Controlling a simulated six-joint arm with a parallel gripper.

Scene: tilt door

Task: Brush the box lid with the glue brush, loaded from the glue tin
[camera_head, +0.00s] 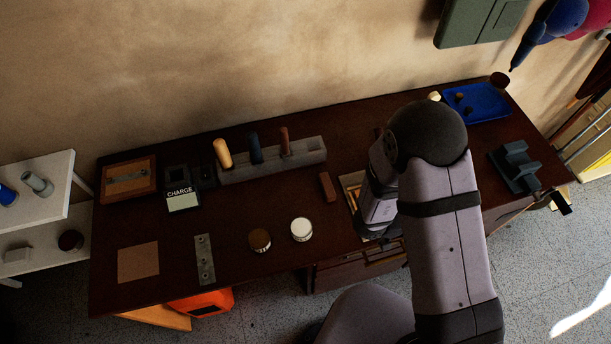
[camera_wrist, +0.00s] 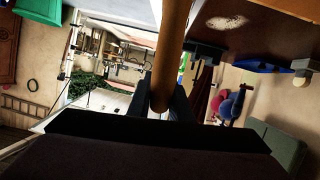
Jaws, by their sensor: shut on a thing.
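In the wrist view my gripper (camera_wrist: 170,104) is shut on a round brown wooden handle (camera_wrist: 173,45), which I take for the glue brush. The handle runs up out of the picture and its bristles are not in view. In the head view my own arm hides the gripper and brush. Two round tins stand at the front middle of the table: one with a white top (camera_head: 301,229) and one with a brown top (camera_head: 260,240). I cannot tell for certain which holds glue. A whitish patch (camera_wrist: 226,22) lies on a dark brown surface in the wrist view. I cannot clearly identify the box lid.
A grey rack (camera_head: 270,163) with several upright handles stands at the back. A light slatted tray (camera_head: 352,184) is partly behind my arm. A blue tray (camera_head: 489,103) and a grey vise-like block (camera_head: 515,166) are at the right. The front left holds a flat brown square (camera_head: 138,262).

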